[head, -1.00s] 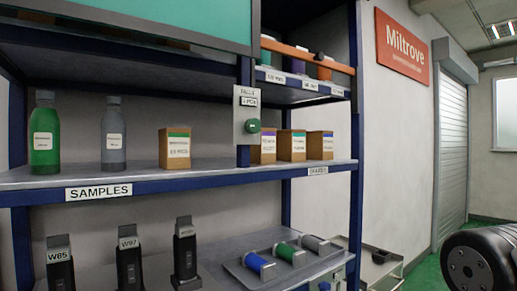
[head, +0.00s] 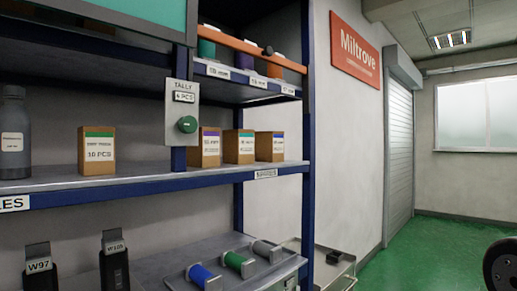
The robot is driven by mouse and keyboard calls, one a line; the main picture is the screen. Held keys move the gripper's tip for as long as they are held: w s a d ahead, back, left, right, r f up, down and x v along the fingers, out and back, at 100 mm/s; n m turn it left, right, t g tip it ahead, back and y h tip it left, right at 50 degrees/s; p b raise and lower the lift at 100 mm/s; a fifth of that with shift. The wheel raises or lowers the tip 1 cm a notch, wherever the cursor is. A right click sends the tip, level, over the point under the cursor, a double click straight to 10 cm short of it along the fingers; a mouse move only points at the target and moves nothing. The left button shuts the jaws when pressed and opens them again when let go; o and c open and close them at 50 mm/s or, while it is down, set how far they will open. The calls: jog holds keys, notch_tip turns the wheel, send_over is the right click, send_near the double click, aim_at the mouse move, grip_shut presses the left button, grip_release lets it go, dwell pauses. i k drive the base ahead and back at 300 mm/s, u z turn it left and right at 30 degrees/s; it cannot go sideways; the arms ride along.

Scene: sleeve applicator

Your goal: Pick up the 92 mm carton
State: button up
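A brown carton with a green-topped label reading "10 PCS" (head: 97,155) stands on the middle shelf, left of the tally post. Three more brown cartons stand right of the post: one with a purple band (head: 208,150), one with a blue-green band (head: 240,150) and one with a blue band (head: 271,149). Their size print is too small to read, so I cannot tell which is the 92 mm carton. My gripper is not in view; only a dark round part of my arm shows at the lower right edge.
A tally plate with a green knob (head: 187,124) hangs on the post beside the cartons. A grey bottle (head: 13,135) stands at the left. Below are tagged black holders (head: 114,265) and several spools (head: 236,262). Green floor (head: 440,240) is open at right.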

aim_at(208, 153)
jog(key=z, duration=1.55)
jog(key=i, duration=1.45)
jog(key=u, duration=3)
